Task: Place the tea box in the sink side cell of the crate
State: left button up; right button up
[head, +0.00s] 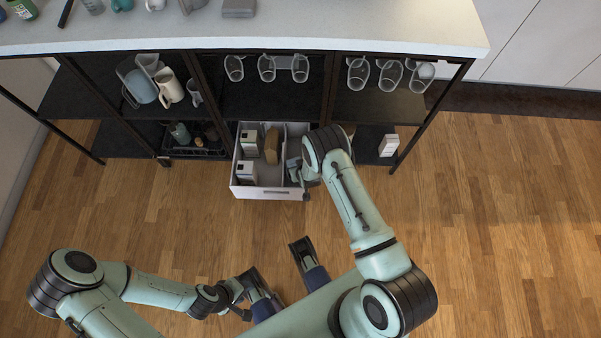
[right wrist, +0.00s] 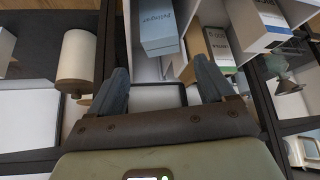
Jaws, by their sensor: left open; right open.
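A white open-topped drawer or crate (head: 266,192) with an inner divider stands out from the lower shelf. Inside are two white printed boxes (head: 249,142) (head: 246,172) and a brown item (head: 271,146). The right wrist view shows a blue-grey lettered box (right wrist: 160,28), a brown piece (right wrist: 194,50) and a white-and-green box (right wrist: 218,48). I cannot tell which is the tea box. My right gripper (right wrist: 162,88) is open, its fingers apart with nothing between them, at the drawer's right side; my arm partly hides it in the head view. My left gripper (head: 240,294) is open and low over the floor.
A dark crate (head: 196,153) with bottles stands on the lower shelf, left of the drawer. Mugs and plates (head: 160,88) and several glasses (head: 267,68) are on the shelf above. A white box (head: 388,145) stands at the lower right. The wooden floor (head: 490,220) is clear to the right.

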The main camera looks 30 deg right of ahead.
pick_arm(q)
jog(key=shift+s+a+r, duration=0.1)
jog(key=shift+s, duration=0.15)
pick_arm(e)
jog(key=s+a+r+g+y, duration=0.1)
jog(key=s+a+r+g, duration=0.1)
jog(key=s, duration=0.8)
jog(key=s+a+r+m+g+y, duration=0.1)
jog(key=s+a+r, duration=0.3)
jog(key=s, duration=0.6)
jog(key=s+a+r+g+y, duration=0.3)
jog(key=s+a, duration=0.3)
jog(key=s, duration=0.5)
jog(key=shift+a+m+g, duration=0.2)
jog(key=shift+m+g, duration=0.2)
jog(key=shift+g, duration=0.1)
jog(key=shift+s, duration=0.1)
